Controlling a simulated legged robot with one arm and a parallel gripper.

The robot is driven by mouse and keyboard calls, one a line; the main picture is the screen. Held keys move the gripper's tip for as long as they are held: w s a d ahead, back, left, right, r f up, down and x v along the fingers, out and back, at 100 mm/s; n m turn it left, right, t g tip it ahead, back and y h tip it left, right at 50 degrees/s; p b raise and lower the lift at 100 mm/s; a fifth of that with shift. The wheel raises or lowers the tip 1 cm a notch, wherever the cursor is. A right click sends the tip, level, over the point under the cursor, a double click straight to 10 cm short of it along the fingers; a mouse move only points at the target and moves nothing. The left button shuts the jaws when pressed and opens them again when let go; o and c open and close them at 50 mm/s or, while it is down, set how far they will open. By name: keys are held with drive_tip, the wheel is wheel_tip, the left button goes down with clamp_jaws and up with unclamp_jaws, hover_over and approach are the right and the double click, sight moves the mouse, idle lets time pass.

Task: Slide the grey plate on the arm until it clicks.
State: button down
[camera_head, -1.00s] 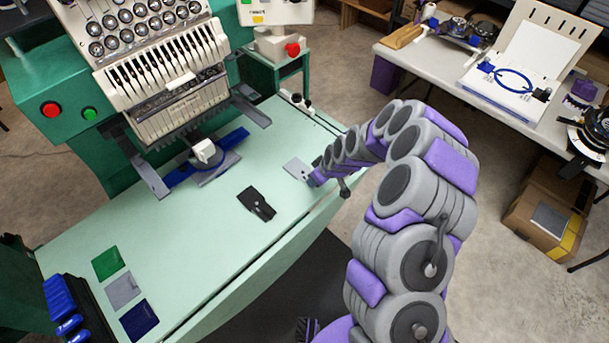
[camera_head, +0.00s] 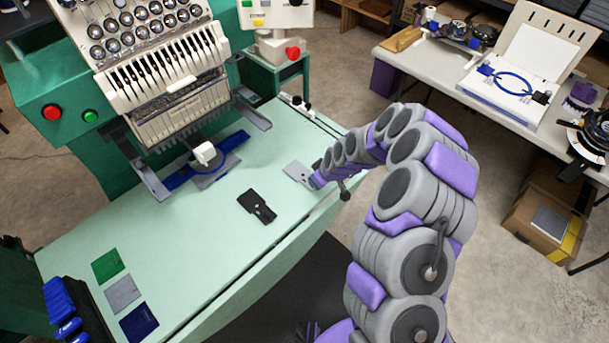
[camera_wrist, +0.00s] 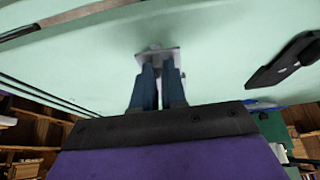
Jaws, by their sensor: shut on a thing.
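The grey plate (camera_head: 296,170) is a small flat piece over the pale green table, right of the black bracket. My gripper (camera_head: 313,180) is at its right edge. In the wrist view my gripper (camera_wrist: 159,72) has its two blue-grey fingers close together on the grey plate (camera_wrist: 172,54), which sticks out around the tips. I cannot tell whether the plate touches the table. The machine's arm (camera_head: 208,172), a grey piece under the needle head with blue bars beside it, lies to the left, apart from the plate.
A black bracket (camera_head: 257,206) lies on the pale green table (camera_head: 195,240) between gripper and machine; it also shows in the wrist view (camera_wrist: 280,66). Green, grey and blue squares (camera_head: 123,293) lie front left. A small black and white part (camera_head: 295,102) is at the back edge.

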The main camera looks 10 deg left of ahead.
drive_tip(key=shift+r+p, duration=0.75)
drive_tip(key=shift+r, duration=1.75)
